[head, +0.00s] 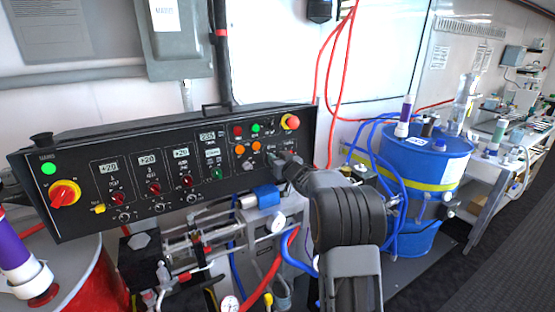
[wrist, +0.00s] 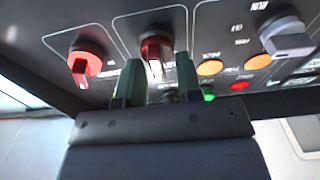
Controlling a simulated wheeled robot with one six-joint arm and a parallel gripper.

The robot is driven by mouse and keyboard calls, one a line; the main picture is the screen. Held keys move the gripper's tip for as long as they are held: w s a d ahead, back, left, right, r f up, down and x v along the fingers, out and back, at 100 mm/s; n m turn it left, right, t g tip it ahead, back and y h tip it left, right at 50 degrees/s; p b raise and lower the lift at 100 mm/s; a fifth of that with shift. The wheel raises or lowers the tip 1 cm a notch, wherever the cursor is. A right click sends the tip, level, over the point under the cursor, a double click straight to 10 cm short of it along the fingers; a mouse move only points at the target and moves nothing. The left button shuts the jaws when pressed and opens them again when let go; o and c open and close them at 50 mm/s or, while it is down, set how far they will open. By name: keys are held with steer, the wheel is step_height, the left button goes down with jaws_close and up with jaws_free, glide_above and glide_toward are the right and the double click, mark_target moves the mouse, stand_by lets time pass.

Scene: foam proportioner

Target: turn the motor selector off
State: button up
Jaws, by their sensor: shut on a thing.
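The control panel (head: 165,170) is black and covered with knobs, buttons and displays. My gripper (head: 283,161) is at the panel's right end, below the red emergency button (head: 290,121). In the wrist view the green fingers of my gripper (wrist: 157,82) stand on either side of a red-based selector knob with a pale lever, taken as the motor selector (wrist: 154,50). My gripper is shut on it. The lever runs roughly up and down in that view. Its label is not readable, and in the head view my gripper hides most of the knob.
In the wrist view another red-based selector (wrist: 85,62) is just left of the fingers, and orange buttons (wrist: 210,67) are close on the right. A large grey knob (wrist: 283,36) is farther right. A blue drum (head: 425,165) with hoses stands right of the panel; pump fittings (head: 190,255) sit below.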

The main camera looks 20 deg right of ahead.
steer(key=shift+n, duration=0.3)
steer(key=shift+a+f+n+y+b, duration=0.1)
steer(key=shift+n+y+b, duration=0.35)
steer(key=shift+n, duration=0.65)
steer(key=shift+a+n+y+b, duration=0.15)
steer(key=shift+n+y+b, duration=0.3)
steer(key=shift+n, duration=1.65)
steer(key=shift+g, duration=0.3)
steer(key=o, duration=0.5)
steer(key=shift+o, duration=0.2)
steer(key=shift+s, duration=0.1)
steer(key=b+v, duration=0.2)
steer(key=v, duration=1.1)
steer(key=shift+s, duration=0.35)
